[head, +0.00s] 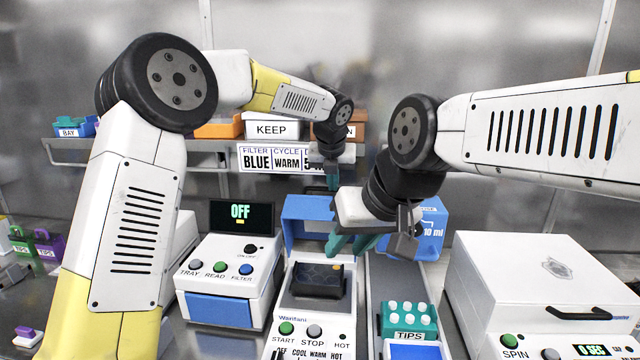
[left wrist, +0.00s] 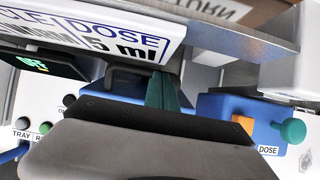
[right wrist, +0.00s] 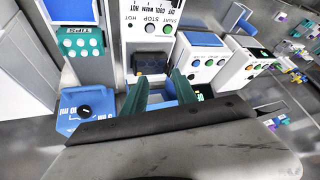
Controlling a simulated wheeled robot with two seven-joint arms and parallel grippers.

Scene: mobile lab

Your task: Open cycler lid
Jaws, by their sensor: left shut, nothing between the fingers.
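The cycler (head: 318,322) is the white machine in the middle of the head view, with START and STOP buttons. Its blue lid (head: 300,208) stands raised at the back, and a dark plate (head: 318,280) shows in the open well. The cycler is upside down in the right wrist view (right wrist: 155,22). My left gripper (head: 331,180) is shut and empty, above and behind the raised lid. Its teal fingers are together in the left wrist view (left wrist: 162,92). My right gripper (head: 352,244) is open, just right of the lid; its fingers are apart in the right wrist view (right wrist: 160,90).
A reader (head: 230,270) with an OFF screen stands left of the cycler. A teal tips rack (head: 408,320) and a blue dose unit (head: 432,225) are at right, beside a white spin machine (head: 540,275). A shelf with signs (head: 275,158) is behind the left gripper.

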